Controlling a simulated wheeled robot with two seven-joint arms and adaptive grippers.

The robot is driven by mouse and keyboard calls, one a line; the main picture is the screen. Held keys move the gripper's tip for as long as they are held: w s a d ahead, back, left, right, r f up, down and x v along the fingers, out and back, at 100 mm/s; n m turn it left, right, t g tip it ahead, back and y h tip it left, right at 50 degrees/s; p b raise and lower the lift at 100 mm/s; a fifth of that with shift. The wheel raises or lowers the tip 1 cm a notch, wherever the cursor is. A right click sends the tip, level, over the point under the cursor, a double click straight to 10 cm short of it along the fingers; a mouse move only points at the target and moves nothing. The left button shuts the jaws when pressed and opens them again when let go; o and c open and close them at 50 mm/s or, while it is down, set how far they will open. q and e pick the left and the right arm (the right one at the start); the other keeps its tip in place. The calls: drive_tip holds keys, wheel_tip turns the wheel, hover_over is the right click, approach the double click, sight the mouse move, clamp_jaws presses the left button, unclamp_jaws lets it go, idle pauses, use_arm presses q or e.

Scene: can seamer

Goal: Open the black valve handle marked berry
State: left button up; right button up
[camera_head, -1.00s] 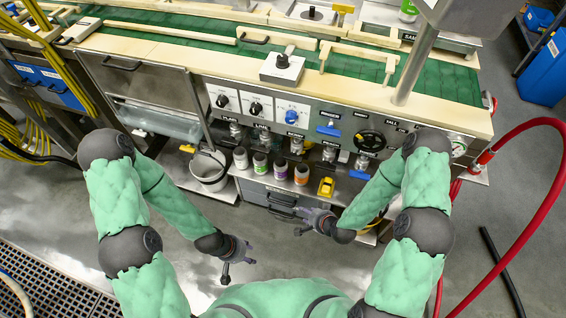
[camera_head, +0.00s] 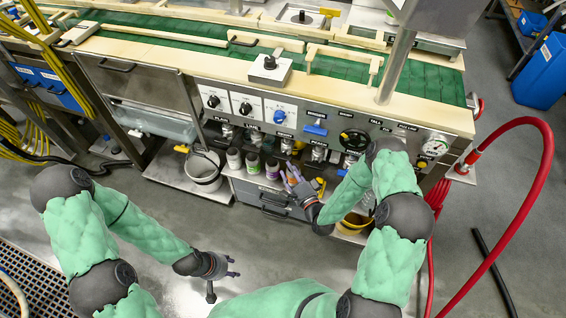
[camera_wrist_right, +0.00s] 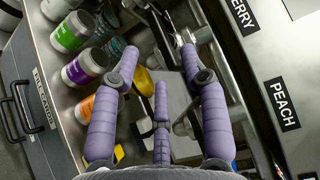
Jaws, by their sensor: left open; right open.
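The BERRY label (camera_wrist_right: 240,15) is at the top of the right wrist view, on the steel panel, with the PEACH label (camera_wrist_right: 282,103) below it. In the head view, a row of valves with small dark and metal parts (camera_head: 287,146) runs under the panel labels; which handle is berry's is too small to tell. My right gripper (camera_head: 292,178) is open and empty, in front of and below this row. In the right wrist view its purple fingers (camera_wrist_right: 158,62) are spread, and metal valve parts show beyond the right finger, partly hidden. My left gripper (camera_head: 224,272) is open and empty over the floor.
Jars with green (camera_wrist_right: 72,36), purple (camera_wrist_right: 84,70) and orange (camera_wrist_right: 92,106) labels stand on the shelf beside my right fingers. A grey bucket (camera_head: 204,172) stands left of the jars. A red hose (camera_head: 548,170) loops at the right.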

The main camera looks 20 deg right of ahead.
sight(282, 157)
drive_tip(key=shift+w+a+b, duration=0.2)
drive_tip(key=shift+w+b, duration=0.05)
drive_tip(key=shift+w, duration=0.65)
drive_tip(key=shift+w+a+b, duration=0.15)
drive_tip(key=shift+w+b, duration=0.05)
drive_tip(key=shift+w, duration=0.75)
drive_tip(key=shift+w+a+b, duration=0.2)
drive_tip(key=shift+w+b, duration=0.05)
drive_tip(key=shift+w, duration=0.65)
clamp_jaws()
